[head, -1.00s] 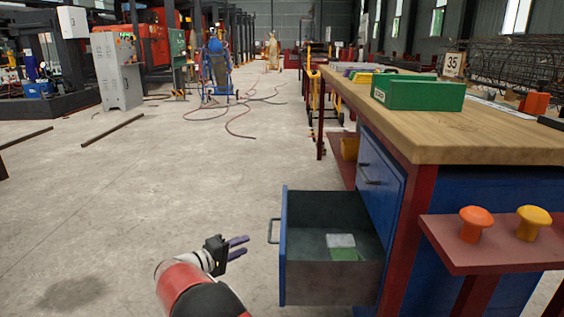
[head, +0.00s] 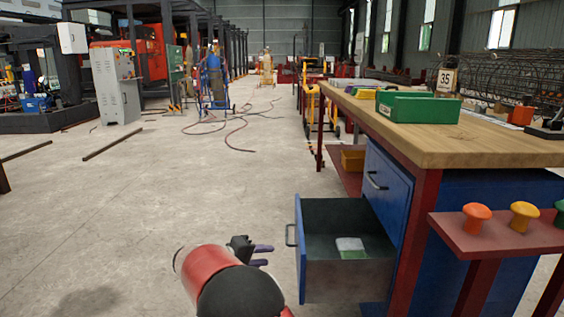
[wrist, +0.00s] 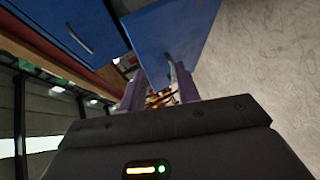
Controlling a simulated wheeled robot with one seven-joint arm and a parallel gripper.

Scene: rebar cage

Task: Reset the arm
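My gripper (head: 264,255) is in the lower middle of the head view, left of the open drawer and apart from its handle. Its two purple fingers point right with a gap between them, and nothing shows between them. In the wrist view the fingers of my gripper (wrist: 160,88) stand apart, with the blue drawer front (wrist: 168,40) beyond them. My red and black arm covers part of the floor below.
The pulled-out blue drawer (head: 301,262) holds a white and green item (head: 350,247). A wooden-topped workbench (head: 470,148) carries a green box (head: 418,108). A red shelf with an orange knob (head: 477,216) and a yellow knob (head: 524,216) juts out at right. Floor at left is mostly clear.

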